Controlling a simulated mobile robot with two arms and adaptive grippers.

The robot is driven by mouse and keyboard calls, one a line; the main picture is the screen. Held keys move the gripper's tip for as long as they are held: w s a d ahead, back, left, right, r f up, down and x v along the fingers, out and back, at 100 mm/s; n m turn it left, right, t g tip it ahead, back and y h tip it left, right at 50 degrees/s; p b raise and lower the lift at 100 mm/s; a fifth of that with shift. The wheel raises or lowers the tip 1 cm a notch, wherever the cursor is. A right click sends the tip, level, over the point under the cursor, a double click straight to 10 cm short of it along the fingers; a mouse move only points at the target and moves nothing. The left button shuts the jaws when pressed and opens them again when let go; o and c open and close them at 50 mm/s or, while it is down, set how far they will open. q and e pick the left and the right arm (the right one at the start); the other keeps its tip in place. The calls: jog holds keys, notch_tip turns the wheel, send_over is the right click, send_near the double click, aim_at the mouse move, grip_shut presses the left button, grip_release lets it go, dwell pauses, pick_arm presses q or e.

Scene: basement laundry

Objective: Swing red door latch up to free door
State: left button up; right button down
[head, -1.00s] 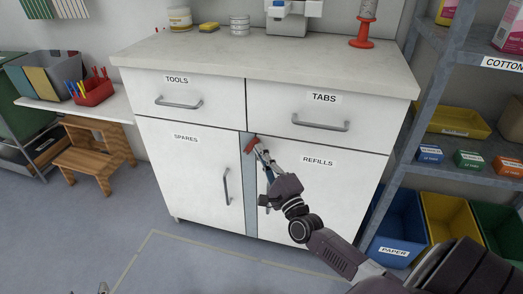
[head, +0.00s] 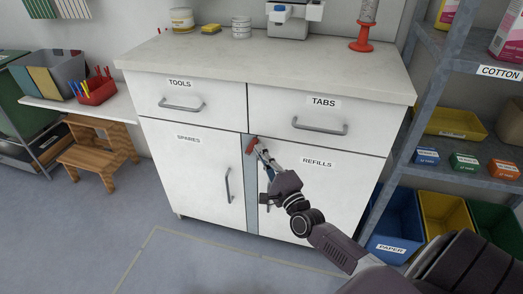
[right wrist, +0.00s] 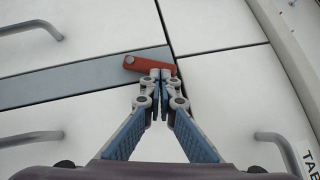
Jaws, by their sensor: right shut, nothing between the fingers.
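The red latch (head: 251,145) sits at the top of the grey strip (head: 250,190) between the SPARES door (head: 190,175) and the REFILLS door (head: 325,195). It leans up and to the right in the head view. In the right wrist view the red latch (right wrist: 148,65) has a round pivot at its left end and lies roughly along the strip. My right gripper (head: 262,150) is shut and empty. In the wrist view its closed fingertips (right wrist: 160,75) are against or very close to the latch's edge near the free end; contact is unclear. My left gripper is out of view.
The TOOLS drawer (head: 190,98) and TABS drawer (head: 316,122) are closed above the doors, with grey protruding handles. A shelf unit (head: 465,75) with bins stands close on the right. A wooden step stool (head: 95,150) is at left. The floor in front is clear.

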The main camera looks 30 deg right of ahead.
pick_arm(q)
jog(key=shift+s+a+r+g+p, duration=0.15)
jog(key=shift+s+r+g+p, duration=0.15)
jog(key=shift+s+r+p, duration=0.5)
pick_arm(e)
jog(key=shift+w+r+n+g+y, duration=0.1)
jog(key=shift+r+n+g+y, duration=0.2)
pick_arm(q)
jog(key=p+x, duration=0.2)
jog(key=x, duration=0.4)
pick_arm(e)
jog(key=shift+w+a+r+n+g, duration=0.1)
jog(key=shift+a+n+g, duration=0.05)
jog(key=shift+n+g, duration=0.2)
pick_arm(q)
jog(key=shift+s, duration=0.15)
